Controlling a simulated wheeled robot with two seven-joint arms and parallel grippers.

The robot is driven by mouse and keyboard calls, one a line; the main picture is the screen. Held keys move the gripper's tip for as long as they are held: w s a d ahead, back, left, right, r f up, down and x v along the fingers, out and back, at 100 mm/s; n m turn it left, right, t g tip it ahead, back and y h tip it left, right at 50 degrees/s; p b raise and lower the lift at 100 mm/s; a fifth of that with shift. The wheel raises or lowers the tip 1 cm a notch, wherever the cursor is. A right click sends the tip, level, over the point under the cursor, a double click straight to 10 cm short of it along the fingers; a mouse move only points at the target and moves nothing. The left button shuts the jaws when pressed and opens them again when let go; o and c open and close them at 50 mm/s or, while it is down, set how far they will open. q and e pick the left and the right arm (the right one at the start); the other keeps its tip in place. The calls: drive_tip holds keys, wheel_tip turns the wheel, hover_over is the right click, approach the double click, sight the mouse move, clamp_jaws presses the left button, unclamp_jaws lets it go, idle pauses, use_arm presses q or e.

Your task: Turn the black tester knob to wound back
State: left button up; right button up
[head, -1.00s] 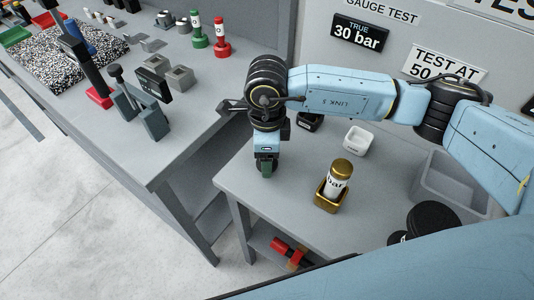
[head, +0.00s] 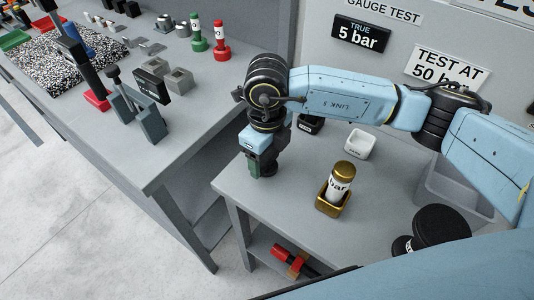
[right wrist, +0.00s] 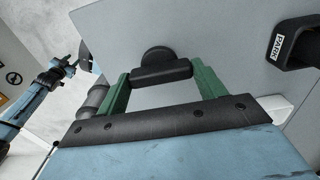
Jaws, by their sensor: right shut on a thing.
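The black tester knob (right wrist: 160,63) shows in the right wrist view as a dark bar with a rounded lobe, between my green fingertips. My right gripper (right wrist: 160,80) is shut on it. In the head view my right gripper (head: 262,172) points down at the left end of the small grey table, and the knob is hidden there. A dark display (head: 359,34) on the wall reads "TRUE 5 bar". In the right wrist view a blue arm, seemingly my left, shows at the left edge; its jaws are too small to read.
A brass holder (head: 331,203) with a gold-capped cylinder stands right of my right gripper. A black block marked PARK (right wrist: 292,43) is nearby. The workbench (head: 190,130) lies left, across a gap.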

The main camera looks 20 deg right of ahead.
sight(267, 158)
idle(0.4)
drive_tip(key=o, duration=1)
drive_tip(key=shift+r, duration=0.15)
wheel_tip(267, 158, up, 13)
drive_tip(key=shift+r, duration=0.1)
